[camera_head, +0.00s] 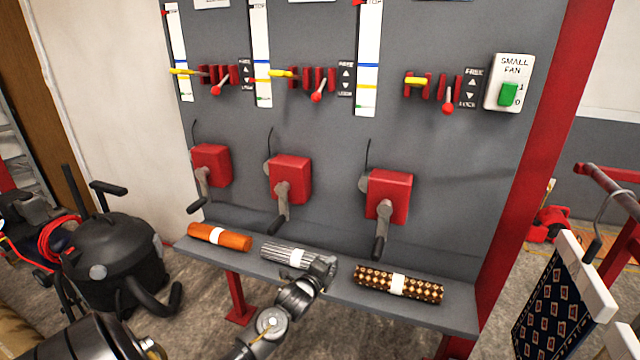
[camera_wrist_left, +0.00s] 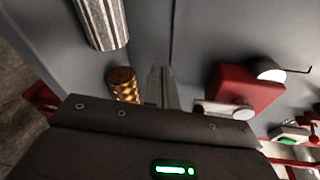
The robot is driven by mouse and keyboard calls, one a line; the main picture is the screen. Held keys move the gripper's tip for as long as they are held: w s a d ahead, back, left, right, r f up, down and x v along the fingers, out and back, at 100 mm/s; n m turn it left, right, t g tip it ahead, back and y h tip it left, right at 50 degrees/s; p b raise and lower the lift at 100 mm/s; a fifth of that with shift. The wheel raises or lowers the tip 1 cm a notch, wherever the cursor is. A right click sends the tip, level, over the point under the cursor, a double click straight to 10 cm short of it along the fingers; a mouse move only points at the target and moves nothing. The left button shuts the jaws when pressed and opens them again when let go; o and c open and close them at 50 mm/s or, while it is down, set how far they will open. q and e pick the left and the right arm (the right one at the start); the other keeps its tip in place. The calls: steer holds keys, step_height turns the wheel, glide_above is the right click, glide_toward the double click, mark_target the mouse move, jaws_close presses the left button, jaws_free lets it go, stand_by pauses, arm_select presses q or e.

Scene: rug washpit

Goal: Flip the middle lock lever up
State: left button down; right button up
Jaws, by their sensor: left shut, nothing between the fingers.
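The middle lock lever (camera_head: 317,97) has a red ball knob and tilts downward from its red bracket on the grey panel. A black FREE/LOCK label (camera_head: 346,79) is just right of it, with LOCK at the bottom. A yellow pointer (camera_head: 281,73) sits left of it. My left gripper (camera_head: 325,266) is shut and empty, well below the lever, in front of the shelf by the grey striped roll. Its fingers (camera_wrist_left: 157,86) also show in the left wrist view, where I cannot make out the middle lever. My right gripper is not in view.
Similar red-knobbed levers hang at left (camera_head: 217,90) and right (camera_head: 447,107). Red crank boxes (camera_head: 290,178) with handles project below the levers. The shelf (camera_head: 445,314) holds orange (camera_head: 219,237), grey striped (camera_head: 285,255) and brown patterned (camera_head: 398,283) rolls. A fan switch (camera_head: 508,94) is at right.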

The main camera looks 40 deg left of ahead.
mark_target(320, 90)
arm_select(q)
steer(key=a+r+m+t, duration=0.2)
steer(key=r+m+t, duration=0.1)
steer(key=r, duration=0.8)
steer(key=w+a+r+m+t, duration=0.1)
steer(key=a+r+m+t, duration=0.2)
steer(key=r, duration=0.9)
steer(key=w+a+r+m+t+y, duration=0.1)
steer(key=a+r+m+t, duration=0.1)
steer(key=r+m, duration=0.4)
step_height(320, 90, up, 6)
steer(key=shift+a+f+m+t, duration=0.1)
steer(key=shift+a+m+t, duration=0.15)
steer(key=shift+t, duration=0.55)
steer(key=shift+w, duration=0.1)
steer(key=w+a+r+p, duration=0.1)
steer(key=w+r+p, duration=0.3)
steer(key=r+p, duration=0.2)
step_height(320, 90, up, 2)
steer(key=shift+w+a+r, duration=0.1)
steer(key=shift+w+a, duration=0.05)
steer(key=shift+a, duration=0.15)
